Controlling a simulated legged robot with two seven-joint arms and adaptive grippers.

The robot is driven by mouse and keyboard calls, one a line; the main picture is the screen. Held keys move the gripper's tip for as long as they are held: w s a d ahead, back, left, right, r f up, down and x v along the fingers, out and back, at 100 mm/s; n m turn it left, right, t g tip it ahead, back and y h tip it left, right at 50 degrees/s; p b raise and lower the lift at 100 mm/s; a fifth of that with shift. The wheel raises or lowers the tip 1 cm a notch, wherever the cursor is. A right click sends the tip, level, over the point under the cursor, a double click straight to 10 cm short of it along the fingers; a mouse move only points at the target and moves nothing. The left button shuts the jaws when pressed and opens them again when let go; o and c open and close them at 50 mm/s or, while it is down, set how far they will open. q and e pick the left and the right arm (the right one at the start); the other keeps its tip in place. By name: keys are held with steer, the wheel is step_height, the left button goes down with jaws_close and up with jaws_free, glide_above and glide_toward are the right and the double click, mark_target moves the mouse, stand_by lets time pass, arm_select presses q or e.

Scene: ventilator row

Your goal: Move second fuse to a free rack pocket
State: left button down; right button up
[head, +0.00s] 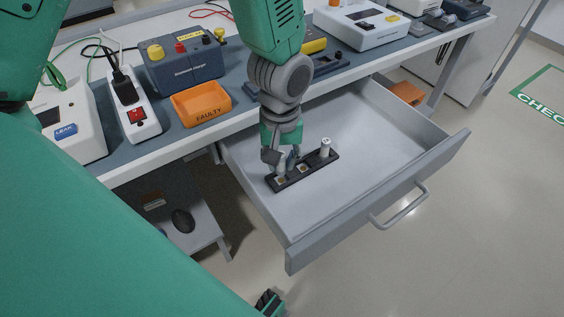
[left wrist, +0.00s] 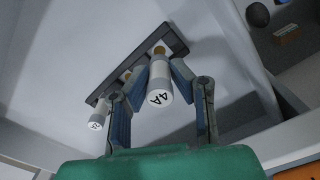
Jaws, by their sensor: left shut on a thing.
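The black fuse rack (head: 316,168) lies in the open drawer. A white fuse (head: 325,147) stands upright at its right end; it also shows at the left in the left wrist view (left wrist: 98,115). My left gripper (head: 281,163) points down at the rack's other end, shut on a white fuse marked 4A (left wrist: 159,88). The held fuse is at or just above the end pocket; I cannot tell if its foot is inside. A brass-coloured pocket (head: 303,169) near the middle looks empty.
The grey drawer (head: 390,140) is pulled out below the bench and mostly bare. An orange tray marked FAULTY (head: 201,104) sits on the bench, beside a power strip (head: 133,113). An orange container (head: 407,93) is at the drawer's back right.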

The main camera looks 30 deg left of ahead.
arm_select(q)
steer(key=shift+r+p, duration=0.95)
